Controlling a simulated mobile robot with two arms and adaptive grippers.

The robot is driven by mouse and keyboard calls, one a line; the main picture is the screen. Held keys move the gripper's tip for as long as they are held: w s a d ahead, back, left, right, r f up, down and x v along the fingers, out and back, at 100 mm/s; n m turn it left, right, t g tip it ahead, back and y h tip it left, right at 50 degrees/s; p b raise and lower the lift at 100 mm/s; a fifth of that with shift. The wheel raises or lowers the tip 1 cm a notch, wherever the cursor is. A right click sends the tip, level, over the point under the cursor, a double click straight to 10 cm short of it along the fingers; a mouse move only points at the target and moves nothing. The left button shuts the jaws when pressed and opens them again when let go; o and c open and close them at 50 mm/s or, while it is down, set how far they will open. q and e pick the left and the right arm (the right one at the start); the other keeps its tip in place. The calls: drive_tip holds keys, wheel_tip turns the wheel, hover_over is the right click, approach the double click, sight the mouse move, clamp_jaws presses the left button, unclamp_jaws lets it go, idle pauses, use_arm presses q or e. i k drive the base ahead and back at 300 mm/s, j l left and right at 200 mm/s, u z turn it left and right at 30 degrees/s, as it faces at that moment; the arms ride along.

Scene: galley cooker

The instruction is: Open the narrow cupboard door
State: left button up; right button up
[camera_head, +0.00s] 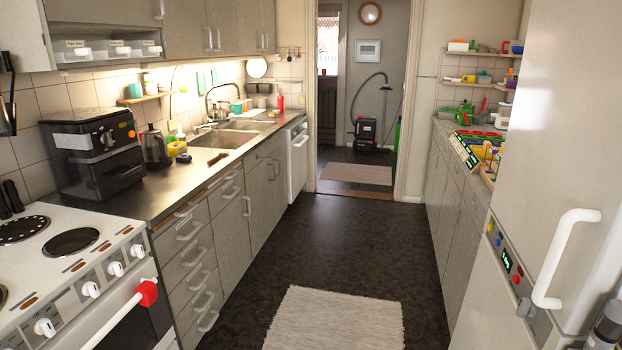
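Grey cupboard doors line the lower left units beyond a stack of drawers. Further doors (265,178) under the sink also look shut. I cannot tell for certain which one is the narrow cupboard door. A dark and grey part of my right arm (605,325) shows at the bottom right corner, in front of the fridge and far from these doors; its fingers cannot be made out. My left gripper is not in view.
A white cooker (75,275) with a red block (147,292) on its oven handle stands front left. A tall white fridge (540,130) with a protruding handle (565,255) is close on the right. A pale rug (335,318) lies on the clear dark floor (330,230) between the units.

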sight(279, 192)
drive_tip(key=i, duration=2.25)
